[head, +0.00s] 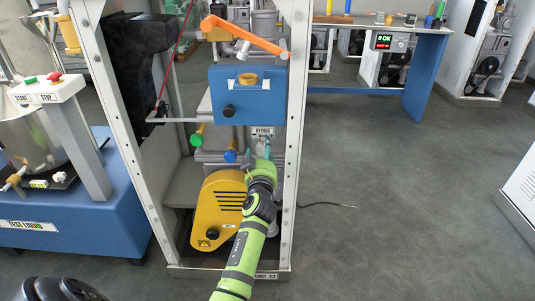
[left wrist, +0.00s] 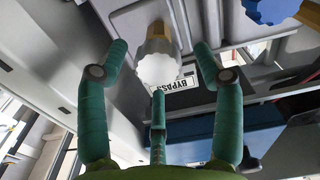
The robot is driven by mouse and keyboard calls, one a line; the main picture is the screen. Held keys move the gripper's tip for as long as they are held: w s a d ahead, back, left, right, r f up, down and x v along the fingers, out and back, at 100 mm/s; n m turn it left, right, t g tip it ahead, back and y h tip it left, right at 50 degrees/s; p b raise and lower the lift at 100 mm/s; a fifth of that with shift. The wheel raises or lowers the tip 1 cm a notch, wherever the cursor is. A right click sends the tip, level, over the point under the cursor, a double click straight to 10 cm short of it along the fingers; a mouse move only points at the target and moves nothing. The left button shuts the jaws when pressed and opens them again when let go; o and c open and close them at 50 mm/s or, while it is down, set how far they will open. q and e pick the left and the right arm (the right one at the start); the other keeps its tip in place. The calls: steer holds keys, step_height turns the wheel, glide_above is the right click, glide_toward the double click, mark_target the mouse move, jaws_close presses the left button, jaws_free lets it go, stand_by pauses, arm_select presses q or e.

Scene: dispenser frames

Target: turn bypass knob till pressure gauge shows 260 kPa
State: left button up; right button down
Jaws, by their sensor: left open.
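The bypass knob (left wrist: 158,68) is white with a scalloped rim and shows in the left wrist view, on a yellowish stem. The BYPASS label (head: 262,132) is on the frame in the head view; it also shows in the left wrist view (left wrist: 172,86). My left gripper (head: 262,152) is open just below the label. Its teal fingers stand apart around the knob, two at the sides and one below, with gaps at the sides. In the head view the gripper hides the knob. I cannot make out a pressure gauge face or reading.
A blue box (head: 247,95) sits above the label. A green knob (head: 197,136) and a blue knob (head: 231,155) are to the left. A yellow housing (head: 217,205) stands below. White frame posts (head: 296,120) flank the arm.

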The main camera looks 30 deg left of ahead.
arm_select(q)
steer(key=shift+x, duration=0.95)
arm_select(e)
steer(key=shift+w+r, duration=0.15)
steer(key=shift+r, duration=0.2)
arm_select(q)
steer(key=shift+d, duration=0.1)
steer(key=c, duration=1.2)
steer(key=shift+o, duration=0.2)
steer(key=shift+r+m, duration=0.2)
steer(key=shift+m, duration=0.2)
